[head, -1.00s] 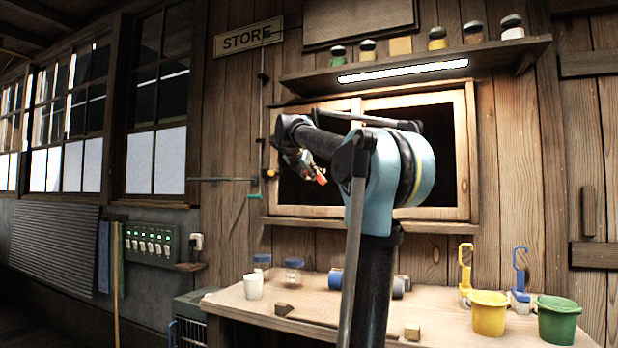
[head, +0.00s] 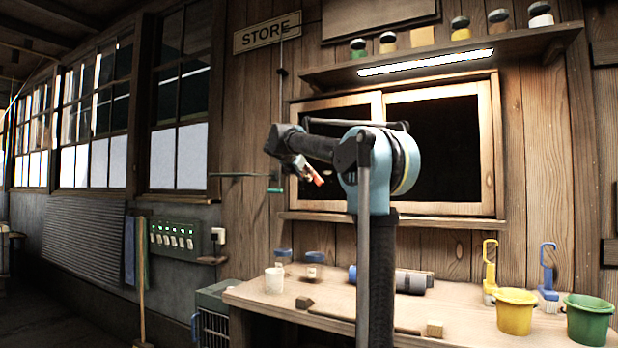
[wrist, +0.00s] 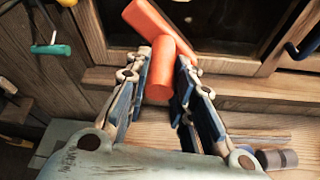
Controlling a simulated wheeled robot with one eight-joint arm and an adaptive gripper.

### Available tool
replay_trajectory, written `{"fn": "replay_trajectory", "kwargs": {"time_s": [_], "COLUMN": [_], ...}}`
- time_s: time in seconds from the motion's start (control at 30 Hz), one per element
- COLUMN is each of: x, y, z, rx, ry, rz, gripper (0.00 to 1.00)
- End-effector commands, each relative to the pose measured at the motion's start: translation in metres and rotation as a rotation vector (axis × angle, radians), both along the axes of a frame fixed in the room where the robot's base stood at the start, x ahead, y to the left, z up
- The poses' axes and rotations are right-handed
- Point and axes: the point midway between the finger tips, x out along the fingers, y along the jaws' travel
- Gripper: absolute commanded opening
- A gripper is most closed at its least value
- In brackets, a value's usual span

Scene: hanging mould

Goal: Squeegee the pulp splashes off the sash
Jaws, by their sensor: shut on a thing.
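The sash is a wooden window frame (head: 491,150) with dark panes, on the plank wall behind my arm. Its lower edge also shows in the wrist view (wrist: 240,66). My gripper (wrist: 168,66) is shut on an orange-red T-shaped tool (wrist: 160,78), apparently the squeegee, with the stem between its fingers. The crosspiece points up toward the sash; I cannot tell whether it touches. In the head view my gripper (head: 302,168) is in front of the sash's left side, the red tool (head: 318,179) small at its tip. I cannot make out pulp splashes on the panes.
A bench (head: 260,297) below holds a white cup (head: 274,281), a blue-and-grey roll (head: 410,281), a yellow bucket (head: 515,312) and a green bucket (head: 588,320). A lit shelf (head: 440,55) with jars is above. A green-handled tool (head: 275,190) hangs left of the sash.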

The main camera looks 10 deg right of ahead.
Motion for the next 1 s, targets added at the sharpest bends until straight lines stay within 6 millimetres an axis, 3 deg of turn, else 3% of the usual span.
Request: {"fn": "replay_trajectory", "kwargs": {"time_s": [0.6,1.0], "x": [0.039,0.046], "y": [-0.029,-0.034], "z": [0.0,0.0], "rx": [0.0,0.0], "ry": [0.0,0.0], "rz": [-0.001,0.0], "gripper": [0.04,0.04]}}
